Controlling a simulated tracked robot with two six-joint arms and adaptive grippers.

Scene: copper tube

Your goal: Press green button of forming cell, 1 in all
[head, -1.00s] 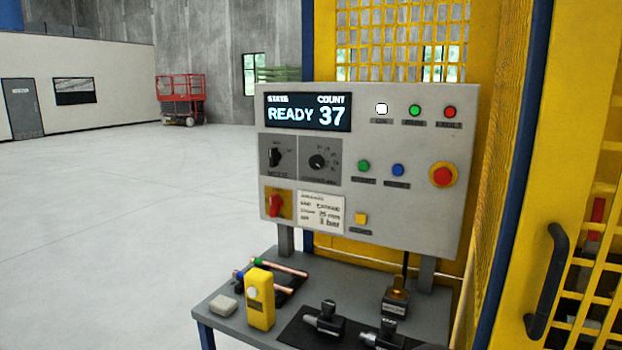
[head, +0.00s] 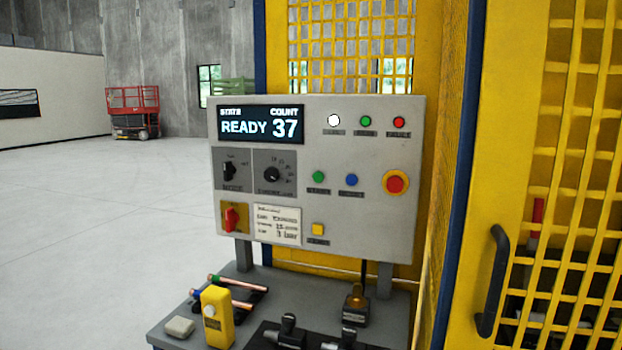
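The forming cell's control panel (head: 390,240) stands upright at the centre of the head view. Its display (head: 260,125) reads "READY 37". A green button (head: 319,177) sits in the panel's middle row, just left of a blue button (head: 352,180). A smaller green light (head: 365,122) is in the top row, between a white light (head: 334,120) and a red light (head: 399,122). Neither of my grippers shows in the head view, and nothing touches the panel.
A red emergency stop (head: 396,184) is at the panel's right. The table (head: 190,337) below holds a yellow device (head: 217,318), copper tubes (head: 228,283), a grey block (head: 180,327) and black fixtures. A yellow mesh cage door with a black handle (head: 494,282) stands right. Open floor lies left.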

